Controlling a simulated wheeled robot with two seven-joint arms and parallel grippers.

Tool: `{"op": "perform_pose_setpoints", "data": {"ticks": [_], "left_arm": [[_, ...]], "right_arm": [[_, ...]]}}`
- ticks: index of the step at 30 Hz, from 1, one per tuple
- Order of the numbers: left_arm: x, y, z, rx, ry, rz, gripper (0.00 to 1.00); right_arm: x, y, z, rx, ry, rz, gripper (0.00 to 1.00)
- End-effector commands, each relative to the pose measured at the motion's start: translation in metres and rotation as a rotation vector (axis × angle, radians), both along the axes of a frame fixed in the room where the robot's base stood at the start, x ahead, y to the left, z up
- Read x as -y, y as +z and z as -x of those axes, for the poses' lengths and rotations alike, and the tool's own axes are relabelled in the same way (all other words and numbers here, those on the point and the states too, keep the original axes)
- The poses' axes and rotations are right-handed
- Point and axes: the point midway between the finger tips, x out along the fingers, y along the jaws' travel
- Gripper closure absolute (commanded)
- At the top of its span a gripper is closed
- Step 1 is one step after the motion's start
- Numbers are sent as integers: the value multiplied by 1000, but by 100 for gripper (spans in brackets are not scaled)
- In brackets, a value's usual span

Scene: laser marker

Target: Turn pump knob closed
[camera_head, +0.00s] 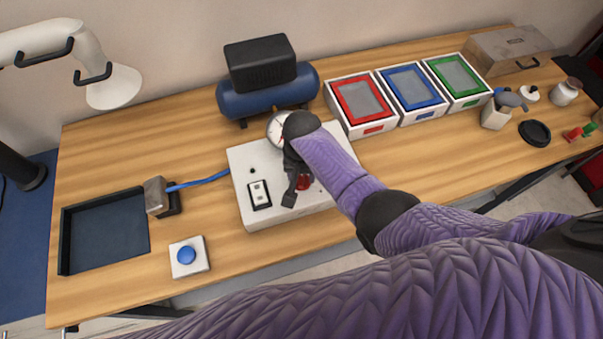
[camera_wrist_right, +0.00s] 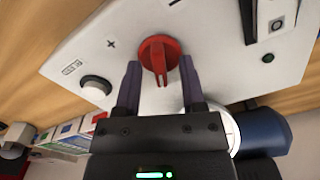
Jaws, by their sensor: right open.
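The red pump knob (camera_wrist_right: 158,57) sits on the sloping face of a white control box (camera_head: 248,160). In the head view the knob (camera_head: 304,183) is partly hidden by my right gripper (camera_head: 291,196), which reaches down over the box. In the right wrist view the fingers of my right gripper (camera_wrist_right: 160,68) are open, one on each side of the knob's near part. I cannot tell whether they touch it. My left gripper is not in view.
The box also carries a black rocker switch (camera_head: 259,195) and a white round button (camera_wrist_right: 96,87). A gauge (camera_head: 277,128) and a blue tank (camera_head: 268,94) stand behind. A blue button (camera_head: 186,255) and black tray (camera_head: 104,232) lie left; coloured bins (camera_head: 365,129) stand right.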

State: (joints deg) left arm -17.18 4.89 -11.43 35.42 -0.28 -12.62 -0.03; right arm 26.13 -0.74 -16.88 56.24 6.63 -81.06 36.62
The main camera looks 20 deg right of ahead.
Motion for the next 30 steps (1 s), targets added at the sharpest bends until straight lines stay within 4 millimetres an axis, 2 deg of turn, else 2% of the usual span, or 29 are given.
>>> {"op": "perform_pose_setpoints", "data": {"ticks": [2,9,22,30], "left_arm": [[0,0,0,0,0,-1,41],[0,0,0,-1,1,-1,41],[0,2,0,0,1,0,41],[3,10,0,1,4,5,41]], "right_arm": [[0,0,0,0,0,0,51],[0,1,0,0,0,0,100],[0,1,0,1,23,0,100],[0,2,-1,2,170,1,100]]}}
